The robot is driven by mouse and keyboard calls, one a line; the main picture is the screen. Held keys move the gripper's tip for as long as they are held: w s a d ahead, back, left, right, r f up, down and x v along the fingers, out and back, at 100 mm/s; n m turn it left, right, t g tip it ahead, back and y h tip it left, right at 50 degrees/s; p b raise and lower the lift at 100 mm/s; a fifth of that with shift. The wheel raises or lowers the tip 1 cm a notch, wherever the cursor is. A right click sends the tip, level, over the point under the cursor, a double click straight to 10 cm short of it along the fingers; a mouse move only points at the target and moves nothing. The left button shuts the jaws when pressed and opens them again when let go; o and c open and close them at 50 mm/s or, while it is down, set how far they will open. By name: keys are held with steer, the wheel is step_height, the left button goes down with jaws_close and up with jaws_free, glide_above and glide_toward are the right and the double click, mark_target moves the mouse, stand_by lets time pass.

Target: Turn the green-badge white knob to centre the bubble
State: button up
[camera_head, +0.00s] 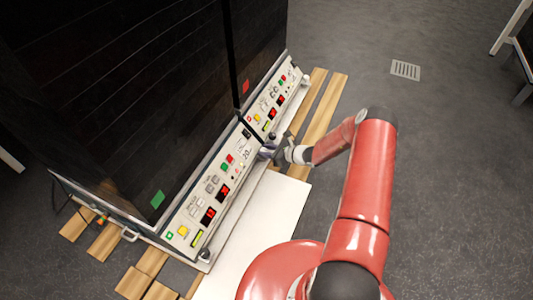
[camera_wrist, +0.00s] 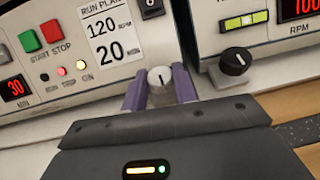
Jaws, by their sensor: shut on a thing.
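The green badge (camera_head: 157,199) is on the dark front of the nearer machine. In the wrist view the white knob (camera_wrist: 160,78), with a dark pointer line close to upright, sits at the lower right of that machine's panel. My gripper (camera_wrist: 160,88) is shut on it, one purple finger on each side. In the head view my gripper (camera_head: 268,151) covers the knob. A yellow-green level vial (camera_head: 197,238) is at the near end of the same panel, too small to read its bubble. It is outside the wrist view.
The second machine has a red badge (camera_head: 246,86), its own vial (camera_wrist: 245,20) and a black knob (camera_wrist: 235,62) close to the right of my gripper. Another black knob (camera_head: 205,254) is at the near panel's lower end. Start and stop buttons are left of the white knob.

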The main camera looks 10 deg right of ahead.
steer(key=n+g, duration=0.1)
steer(key=n+g+y, duration=0.1)
steer(key=shift+w+d+n+y, duration=0.1)
steer(key=shift+w+n+y, duration=0.1)
steer(key=shift+n+y, duration=0.1)
steer(key=n+g, duration=0.2)
steer(key=g, duration=0.1)
steer(key=n+g+y, duration=0.1)
steer(key=n+g, duration=0.1)
steer(key=shift+w+n+g+y, duration=0.2)
steer(key=shift+n+g+y, duration=0.1)
steer(key=shift+n+g, duration=0.1)
steer(key=shift+g, duration=0.3)
steer(key=o, duration=1)
steer(key=shift+c, duration=0.2)
steer(key=shift+d, duration=0.1)
